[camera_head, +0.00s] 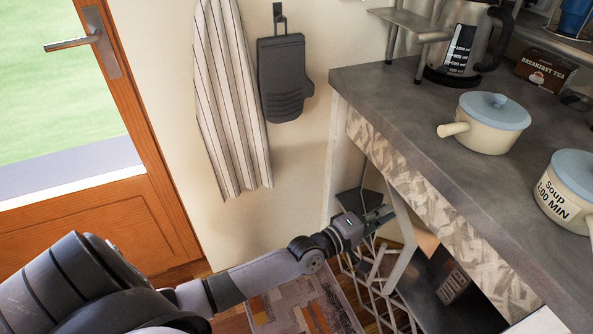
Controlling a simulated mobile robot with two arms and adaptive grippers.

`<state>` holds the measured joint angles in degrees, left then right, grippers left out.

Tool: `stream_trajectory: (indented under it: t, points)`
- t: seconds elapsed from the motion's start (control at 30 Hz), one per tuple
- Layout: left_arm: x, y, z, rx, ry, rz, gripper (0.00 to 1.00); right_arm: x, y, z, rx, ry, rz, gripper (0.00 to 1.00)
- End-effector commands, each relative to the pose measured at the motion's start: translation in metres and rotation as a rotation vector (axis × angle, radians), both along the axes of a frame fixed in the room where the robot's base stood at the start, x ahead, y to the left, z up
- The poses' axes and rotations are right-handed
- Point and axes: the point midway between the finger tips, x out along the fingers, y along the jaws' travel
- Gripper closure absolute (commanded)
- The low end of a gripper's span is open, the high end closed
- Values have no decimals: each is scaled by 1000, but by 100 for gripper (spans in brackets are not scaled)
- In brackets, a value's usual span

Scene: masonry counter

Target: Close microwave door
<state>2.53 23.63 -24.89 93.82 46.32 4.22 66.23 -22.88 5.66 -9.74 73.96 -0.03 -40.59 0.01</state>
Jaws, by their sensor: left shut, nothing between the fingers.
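My left arm reaches in from the lower left, and my left gripper (380,214) is at the counter's left end, just below the worktop edge. Its fingers look dark and shut, with nothing seen between them. I cannot make out a microwave or its door for certain. A dark panel (425,272) shows in the space below the worktop, right of the gripper, but I cannot tell what it belongs to. My right gripper is not in view.
The grey worktop (400,110) carries a cream pot with a blue lid (490,122), a soup pot (566,190), a kettle (466,42) and a tea box (547,70). A wire rack (375,285) stands below my gripper. A wooden door (150,200) is at left.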

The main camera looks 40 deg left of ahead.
Motion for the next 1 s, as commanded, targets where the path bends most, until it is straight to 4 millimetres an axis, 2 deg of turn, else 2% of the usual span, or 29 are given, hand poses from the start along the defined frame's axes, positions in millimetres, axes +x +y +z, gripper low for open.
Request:
stream_trajectory:
  t: [0.67,0.77,1.0]
  points:
    - [-2,2,-1,0,1,0,100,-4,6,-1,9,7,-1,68]
    - [-12,5,-1,1,2,0,100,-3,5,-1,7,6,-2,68]
    - [-58,25,-2,2,5,-1,100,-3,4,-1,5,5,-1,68]
